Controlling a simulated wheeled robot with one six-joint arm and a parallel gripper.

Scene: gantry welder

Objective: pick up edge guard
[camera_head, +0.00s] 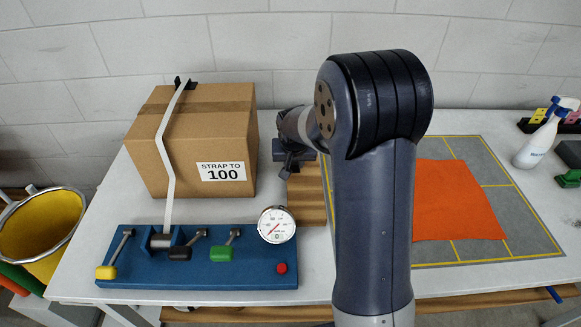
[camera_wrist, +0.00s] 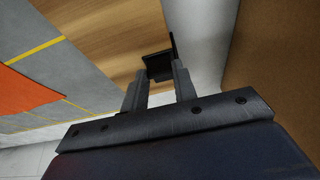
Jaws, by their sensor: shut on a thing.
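A small black angled edge guard (camera_wrist: 158,66) sits between the fingertips of my gripper (camera_wrist: 162,76) in the wrist view. The fingers are shut on it, over the wooden board. In the head view my gripper (camera_head: 292,160) is just right of the cardboard box, partly hidden by my own arm; the held guard is hard to make out there. Another black edge guard (camera_head: 183,82) sits on the box's top edge under the white strap (camera_head: 166,150).
The cardboard box (camera_head: 180,150) stands left of my gripper; its side is close in the wrist view. A wooden board (camera_head: 308,205) lies below. A blue panel (camera_head: 190,270) with levers and a gauge (camera_head: 276,225) is in front. An orange sheet (camera_head: 455,200) lies on the grey mat (camera_head: 500,235).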

